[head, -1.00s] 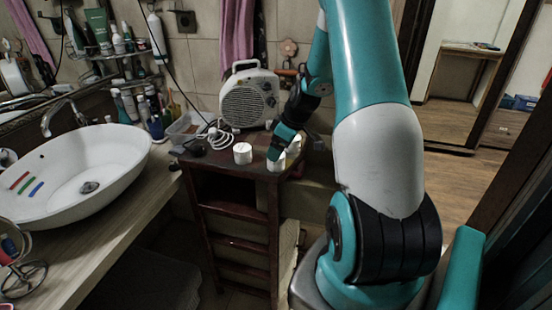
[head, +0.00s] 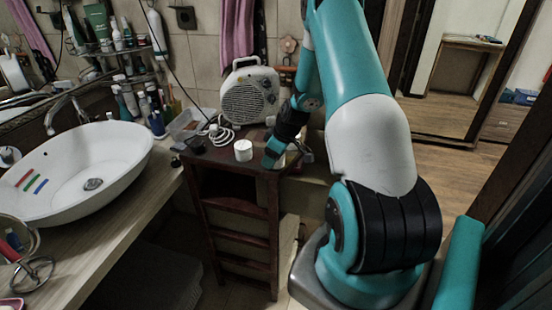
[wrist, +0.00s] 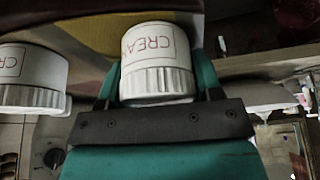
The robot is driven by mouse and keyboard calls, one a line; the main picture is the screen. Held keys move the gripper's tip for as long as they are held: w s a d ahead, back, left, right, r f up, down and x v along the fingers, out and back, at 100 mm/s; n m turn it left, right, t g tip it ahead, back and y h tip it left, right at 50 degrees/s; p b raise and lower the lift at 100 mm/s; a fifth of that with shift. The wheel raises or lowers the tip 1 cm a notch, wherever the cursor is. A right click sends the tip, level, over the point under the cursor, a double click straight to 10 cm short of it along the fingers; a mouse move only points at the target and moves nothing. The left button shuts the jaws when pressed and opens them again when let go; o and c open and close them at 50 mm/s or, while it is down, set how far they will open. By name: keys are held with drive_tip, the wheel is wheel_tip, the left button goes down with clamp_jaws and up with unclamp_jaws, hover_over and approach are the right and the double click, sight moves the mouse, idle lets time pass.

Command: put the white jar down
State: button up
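A white jar (wrist: 155,62) with a ribbed band and red "CREA" lettering sits between the two teal fingers of my gripper (wrist: 158,85) in the wrist view. The fingers meet its sides, so my gripper looks shut on it. From these views I cannot tell whether the jar touches the top. A second white jar (head: 243,150) stands on the stool, left of my gripper; a similar jar shows in the wrist view (wrist: 32,80).
The dark wooden stool (head: 232,172) carries a white fan heater (head: 250,95) at the back and a coiled white cable (head: 217,134) at the left. A clear box (head: 186,124) is farther left. A white basin (head: 85,165) stands on the counter at the left.

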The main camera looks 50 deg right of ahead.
drive_tip(key=shift+c, duration=0.8)
drive_tip(key=shift+r, duration=0.1)
